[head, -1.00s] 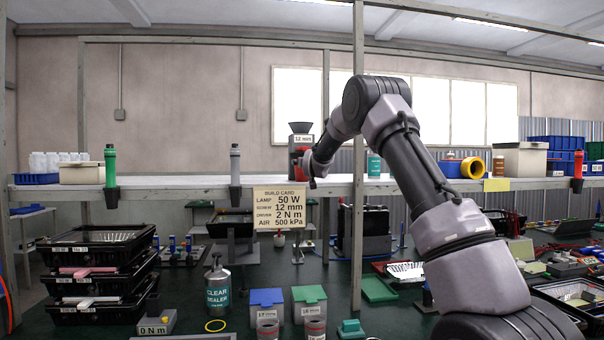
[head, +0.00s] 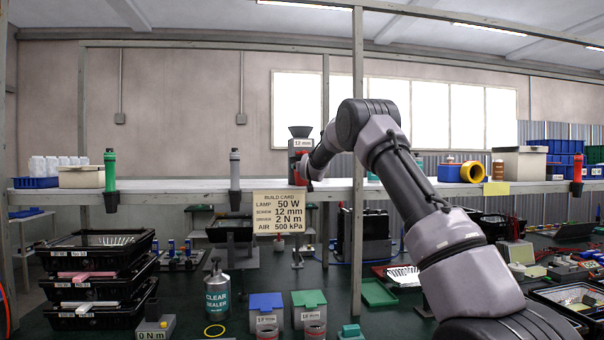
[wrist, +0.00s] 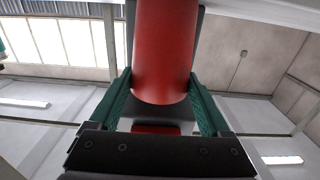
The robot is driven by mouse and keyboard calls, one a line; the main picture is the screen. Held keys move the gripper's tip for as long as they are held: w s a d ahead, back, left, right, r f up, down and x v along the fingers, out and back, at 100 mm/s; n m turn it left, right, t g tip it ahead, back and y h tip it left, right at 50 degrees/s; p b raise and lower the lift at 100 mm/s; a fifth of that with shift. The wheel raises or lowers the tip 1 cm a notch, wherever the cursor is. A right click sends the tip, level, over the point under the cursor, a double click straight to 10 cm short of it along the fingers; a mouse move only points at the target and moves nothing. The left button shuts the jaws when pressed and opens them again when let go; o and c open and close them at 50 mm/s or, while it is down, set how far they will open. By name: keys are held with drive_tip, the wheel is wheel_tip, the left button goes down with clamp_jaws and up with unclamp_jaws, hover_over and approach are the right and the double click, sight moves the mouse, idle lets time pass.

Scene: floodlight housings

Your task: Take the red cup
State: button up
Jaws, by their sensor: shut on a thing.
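The red cup (wrist: 165,45) fills the upper middle of the wrist view, a smooth red cylinder seen from close up. My gripper (wrist: 160,88) has its two green fingers on either side of it, shut on it. In the head view my gripper (head: 304,176) is at the raised shelf, at the dispenser marked 12 mm (head: 301,143). The cup is mostly hidden there by my arm, with only some red showing. I cannot tell whether the cup touches the dispenser or the shelf.
The raised shelf (head: 400,186) runs across the bench, with a front post (head: 357,230) close to my arm. A build card (head: 279,212) hangs below its edge.

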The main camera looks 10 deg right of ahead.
drive_tip(key=shift+r, duration=0.45)
drive_tip(key=s, duration=1.8)
drive_tip(key=shift+r, duration=0.45)
drive_tip(key=shift+s, duration=0.15)
drive_tip(key=s, duration=0.8)
drive_tip(key=shift+s+r, duration=0.15)
drive_tip(key=shift+r, duration=0.05)
